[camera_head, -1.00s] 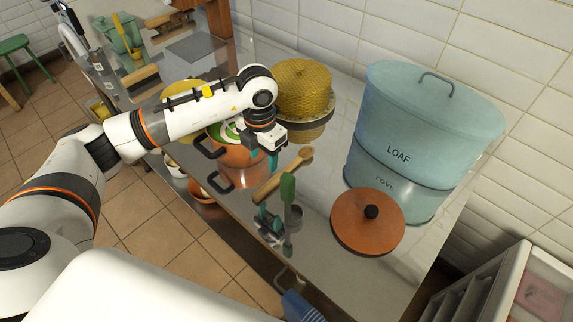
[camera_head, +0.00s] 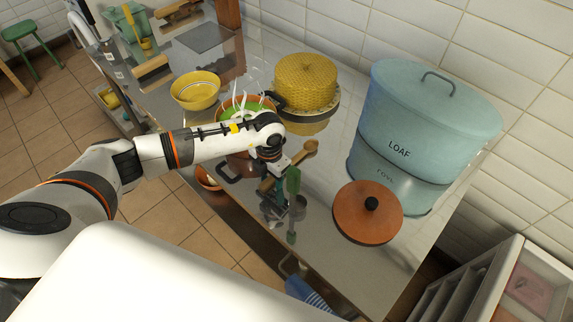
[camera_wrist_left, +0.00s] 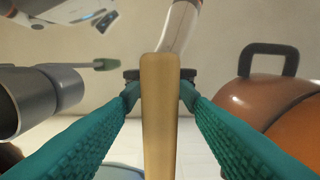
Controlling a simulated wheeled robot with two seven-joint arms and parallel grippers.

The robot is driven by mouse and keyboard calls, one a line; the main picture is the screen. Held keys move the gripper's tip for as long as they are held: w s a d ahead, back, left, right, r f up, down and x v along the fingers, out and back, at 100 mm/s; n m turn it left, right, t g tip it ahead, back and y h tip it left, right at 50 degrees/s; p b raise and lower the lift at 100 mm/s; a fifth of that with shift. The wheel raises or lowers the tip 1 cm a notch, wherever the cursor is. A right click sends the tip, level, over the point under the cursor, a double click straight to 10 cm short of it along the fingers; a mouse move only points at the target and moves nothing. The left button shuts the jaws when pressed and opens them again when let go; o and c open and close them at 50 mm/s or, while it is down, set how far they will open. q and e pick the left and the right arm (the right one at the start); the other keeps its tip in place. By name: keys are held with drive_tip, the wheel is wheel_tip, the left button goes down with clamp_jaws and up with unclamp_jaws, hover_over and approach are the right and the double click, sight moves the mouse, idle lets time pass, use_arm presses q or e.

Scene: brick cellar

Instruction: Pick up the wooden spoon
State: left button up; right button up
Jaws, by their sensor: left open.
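The wooden spoon lies on the shiny metal counter in the head view, its bowl end (camera_head: 311,146) showing to the right of my left gripper (camera_head: 276,180). Part of its handle is hidden behind the gripper. In the left wrist view the pale wooden handle (camera_wrist_left: 160,110) runs upright through the middle, between the two teal fingers. My left gripper (camera_wrist_left: 160,92) is open, with one finger on each side of the handle and a gap at each side. I cannot tell whether the fingertips touch the counter. My right gripper is not in view.
An orange pot (camera_head: 233,166) is close left. The orange lid (camera_head: 367,212), blue loaf bin (camera_head: 425,130) and yellow woven dome (camera_head: 305,80) are farther off.

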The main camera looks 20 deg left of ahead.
use_arm(q)
clamp_jaws()
drive_tip(key=shift+r, duration=0.15)
